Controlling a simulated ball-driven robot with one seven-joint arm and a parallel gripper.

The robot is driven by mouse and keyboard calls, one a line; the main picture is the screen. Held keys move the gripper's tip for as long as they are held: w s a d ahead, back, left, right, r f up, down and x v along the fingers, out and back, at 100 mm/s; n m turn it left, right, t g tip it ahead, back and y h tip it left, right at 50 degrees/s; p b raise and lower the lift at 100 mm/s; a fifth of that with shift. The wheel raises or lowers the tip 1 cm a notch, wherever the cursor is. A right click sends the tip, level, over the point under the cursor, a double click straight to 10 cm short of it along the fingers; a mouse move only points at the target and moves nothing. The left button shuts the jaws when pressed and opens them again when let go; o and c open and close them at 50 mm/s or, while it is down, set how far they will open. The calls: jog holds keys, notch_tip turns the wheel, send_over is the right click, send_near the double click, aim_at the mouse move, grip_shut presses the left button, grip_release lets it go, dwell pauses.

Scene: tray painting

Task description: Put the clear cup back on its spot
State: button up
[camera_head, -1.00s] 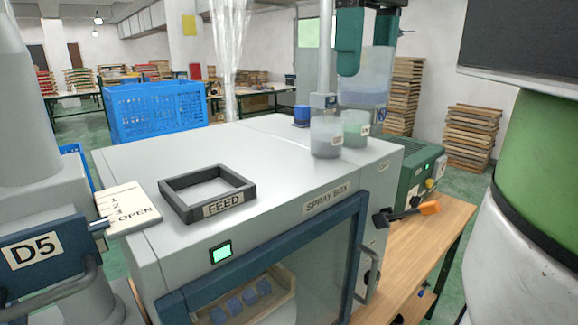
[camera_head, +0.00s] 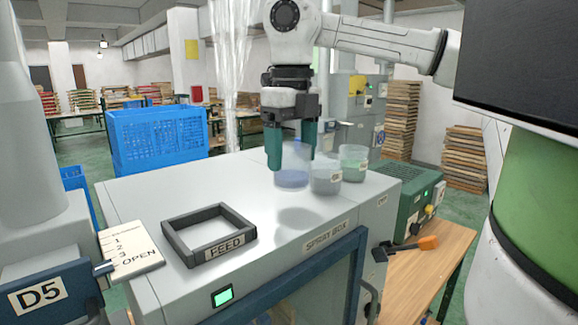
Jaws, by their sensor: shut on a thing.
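My gripper (camera_head: 291,157) is shut on a clear cup (camera_head: 292,179) with blue-violet contents, one green finger on each side. The cup is upright and appears held above the top of the spray box (camera_head: 150,205), with a shadow on the box below it. A second clear cup (camera_head: 325,180) with grey-blue contents stands on the box just right of the held cup. A third cup (camera_head: 353,164) with pale green contents stands behind and right of that one. I cannot tell whether the held cup touches its neighbour. No marked spot for it is visible.
A dark square FEED frame (camera_head: 172,238) lies empty on the box's front left. An OPEN card (camera_head: 130,250) is at the left edge. An orange-handled tool (camera_head: 425,243) lies on the wooden bench at right. A hanging clear curtain (camera_head: 231,80) is behind. The box top's middle is clear.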

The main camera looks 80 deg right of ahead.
aim_at(289, 170)
jog(key=shift+w+d+f, duration=0.15)
jog(key=shift+w+f, duration=0.15)
jog(key=shift+f, duration=1.6)
jog(key=shift+f, duration=0.2)
jog(key=o, duration=1.2)
jog(key=shift+o, duration=0.2)
jog(key=shift+r, duration=0.15)
notch_tip(289, 170, up, 12)
jog(key=shift+s, duration=0.1)
